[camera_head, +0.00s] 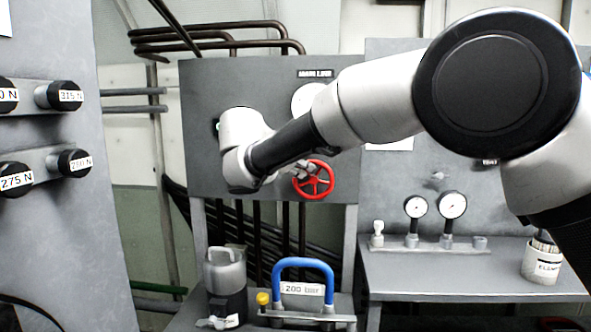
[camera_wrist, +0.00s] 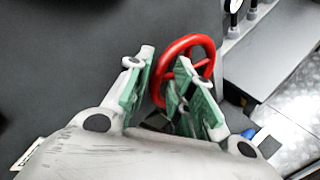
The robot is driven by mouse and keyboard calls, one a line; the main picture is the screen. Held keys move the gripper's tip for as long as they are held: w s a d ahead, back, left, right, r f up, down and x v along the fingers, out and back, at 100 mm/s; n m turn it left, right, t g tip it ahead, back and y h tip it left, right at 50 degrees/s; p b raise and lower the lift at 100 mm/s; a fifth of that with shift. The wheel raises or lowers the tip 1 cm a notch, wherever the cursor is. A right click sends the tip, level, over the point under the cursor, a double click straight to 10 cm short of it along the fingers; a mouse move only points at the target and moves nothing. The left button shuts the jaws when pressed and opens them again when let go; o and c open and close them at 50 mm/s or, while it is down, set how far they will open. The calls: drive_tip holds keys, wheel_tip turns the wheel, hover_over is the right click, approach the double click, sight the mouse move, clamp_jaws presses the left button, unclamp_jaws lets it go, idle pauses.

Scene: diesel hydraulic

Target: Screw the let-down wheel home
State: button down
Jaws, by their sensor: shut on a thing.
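The red let-down wheel (camera_head: 314,181) is a spoked handwheel on the front of the grey upright panel (camera_head: 205,100), below a round gauge. In the wrist view the wheel (camera_wrist: 187,41) shows beyond and between my fingers. My gripper (camera_head: 300,171) is at the wheel's left side and is shut on it. In the wrist view my gripper (camera_wrist: 166,62) has green-padded fingers, one left of the rim and one across the wheel. The right finger hides part of the wheel and its hub. The stem behind the wheel cannot be seen.
Below stand a blue-handled block (camera_head: 303,266), a grey cylinder (camera_head: 226,270) and a yellow knob (camera_head: 263,299). Two small gauges (camera_head: 452,205) and a white cup (camera_head: 542,262) are on the right bench. Labelled black knobs (camera_head: 67,96) are on the left panel. My arm crosses the upper right.

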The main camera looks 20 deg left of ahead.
drive_tip(key=shift+w+d+r+m+g+y, duration=0.2)
drive_tip(key=shift+d+r+m+g+y, duration=0.1)
drive_tip(key=shift+d+m+y, duration=0.45)
drive_tip(key=shift+w+d+r+m+g+y, duration=0.3)
drive_tip(key=shift+d+m+y, duration=0.3)
drive_tip(key=shift+m+y, duration=0.25)
drive_tip(key=shift+w+d+r+m+g+y, duration=0.15)
drive_tip(key=shift+d+r+m+g+y, duration=0.2)
drive_tip(key=shift+d+m+y, duration=0.4)
drive_tip(key=c, duration=1.6)
unclamp_jaws()
drive_tip(key=shift+c, duration=0.2)
drive_tip(key=shift+o, duration=0.8)
drive_tip(key=shift+w+f, duration=0.1)
drive_tip(key=shift+f, duration=0.25)
